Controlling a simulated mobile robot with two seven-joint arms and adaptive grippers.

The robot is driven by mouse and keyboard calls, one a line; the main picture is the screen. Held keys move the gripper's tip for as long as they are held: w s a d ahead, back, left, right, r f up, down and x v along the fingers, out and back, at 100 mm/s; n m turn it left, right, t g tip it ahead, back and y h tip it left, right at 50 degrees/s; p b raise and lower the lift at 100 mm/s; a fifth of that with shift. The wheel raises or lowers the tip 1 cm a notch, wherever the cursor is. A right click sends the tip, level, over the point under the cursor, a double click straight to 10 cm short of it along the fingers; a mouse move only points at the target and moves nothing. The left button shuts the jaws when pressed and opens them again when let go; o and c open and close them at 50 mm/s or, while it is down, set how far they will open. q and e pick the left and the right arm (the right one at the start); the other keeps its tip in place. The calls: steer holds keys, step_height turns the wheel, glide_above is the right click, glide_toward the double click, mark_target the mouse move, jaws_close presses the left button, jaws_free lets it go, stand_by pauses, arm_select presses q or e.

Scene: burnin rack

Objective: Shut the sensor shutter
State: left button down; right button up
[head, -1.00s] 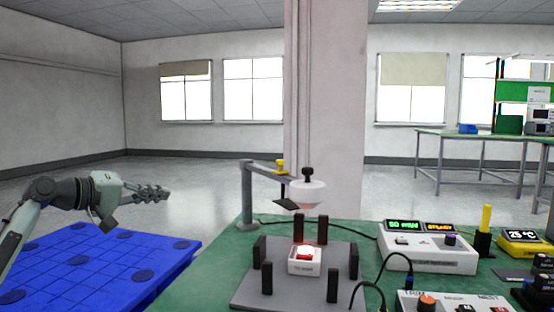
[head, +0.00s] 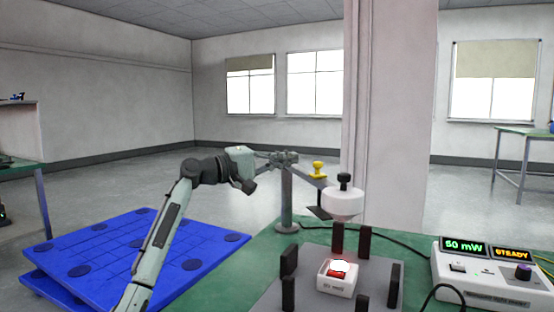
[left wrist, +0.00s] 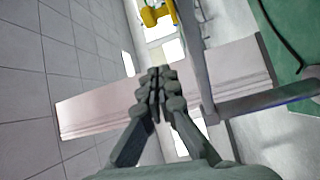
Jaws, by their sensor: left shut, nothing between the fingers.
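The sensor (head: 344,204) is a white bowl-shaped head with a black knob on top, above a fixture with a red-lit block (head: 337,280). The shutter (head: 318,212) looks like a dark flat plate to its left, beside rather than under it. A yellow knob (head: 318,170) stands above the plate on an arm from a grey post (head: 288,205). The knob also shows in the left wrist view (left wrist: 155,15), ahead of the fingers. My left gripper (head: 287,158) is shut and empty near the post top; contact is unclear. My right gripper is not in view.
Black upright pegs (head: 289,262) ring the block on a grey plate. A blue pallet (head: 130,255) lies at left. Cables cross the bench.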

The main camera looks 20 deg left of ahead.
mark_target(318, 169)
arm_select(q)
steer(key=x, duration=0.4)
steer(key=shift+w+d+r+p, duration=0.15)
steer(key=shift+w+d+p, duration=0.05)
steer(key=shift+w+p, duration=0.1)
steer(key=s, duration=0.1)
steer(key=s+d, duration=0.1)
steer(key=s+f, duration=0.1)
steer(key=shift+s+d, duration=0.35)
steer(key=shift+d, duration=0.05)
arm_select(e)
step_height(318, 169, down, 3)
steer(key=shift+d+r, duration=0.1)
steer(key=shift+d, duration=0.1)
